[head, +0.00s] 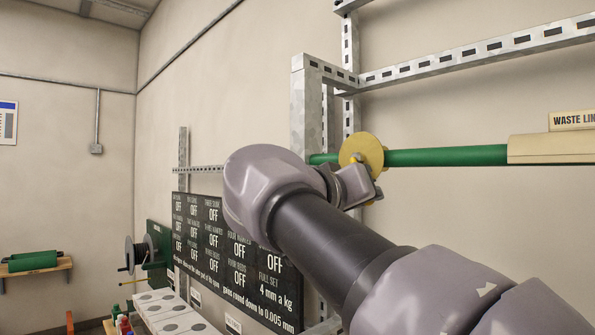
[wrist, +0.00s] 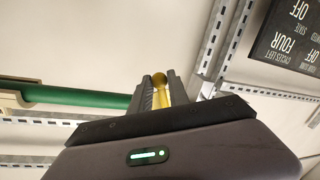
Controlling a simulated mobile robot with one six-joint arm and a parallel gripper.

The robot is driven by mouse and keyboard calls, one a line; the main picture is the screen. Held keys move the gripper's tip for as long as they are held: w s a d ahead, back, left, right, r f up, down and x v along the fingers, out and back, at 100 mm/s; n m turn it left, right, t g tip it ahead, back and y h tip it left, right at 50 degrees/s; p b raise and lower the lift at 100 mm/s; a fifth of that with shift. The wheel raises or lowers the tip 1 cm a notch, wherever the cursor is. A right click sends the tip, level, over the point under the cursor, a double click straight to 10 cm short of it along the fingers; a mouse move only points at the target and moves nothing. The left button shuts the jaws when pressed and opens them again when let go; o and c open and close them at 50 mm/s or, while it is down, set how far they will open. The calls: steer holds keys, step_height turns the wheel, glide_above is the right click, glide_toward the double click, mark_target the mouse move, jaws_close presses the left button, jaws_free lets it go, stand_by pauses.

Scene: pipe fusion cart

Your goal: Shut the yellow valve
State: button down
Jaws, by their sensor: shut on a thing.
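The yellow valve (head: 358,146) shows in the head view as a round yellow disc on a green pipe (head: 445,156). My gripper (head: 372,190) is just below the disc at its lower edge, partly hidden by my own wrist. In the wrist view my gripper (wrist: 166,92) is shut on the yellow valve (wrist: 159,79), with yellow visible between and at the tips of the fingers. The green pipe (wrist: 85,98) runs in from the left there. The part of the valve between the fingers is mostly hidden.
A slotted metal frame (head: 305,110) stands behind and left of the valve. A "WASTE LIN..." label (head: 572,120) is above the pipe's cream sleeve (head: 550,149). A black sign board (head: 195,235) hangs lower left. A reel (head: 140,252) and a shelf with a green roll (head: 33,261) are farther left.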

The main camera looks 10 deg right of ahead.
steer(key=shift+w+a+f, duration=0.1)
steer(key=shift+w, duration=0.05)
steer(key=m+b, duration=0.1)
steer(key=w+m+b, duration=0.1)
steer(key=b, duration=0.1)
steer(key=shift+a+f+t, duration=0.25)
steer(key=shift+a+t, duration=0.05)
steer(key=shift+a, duration=0.1)
steer(key=m+b, duration=0.1)
steer(key=w+m+b, duration=0.1)
steer(key=shift+w+a+f+m, duration=0.1)
steer(key=shift+w+a+m, duration=0.05)
steer(key=shift+a+m, duration=0.2)
steer(key=shift+c, duration=1)
jaws_free()
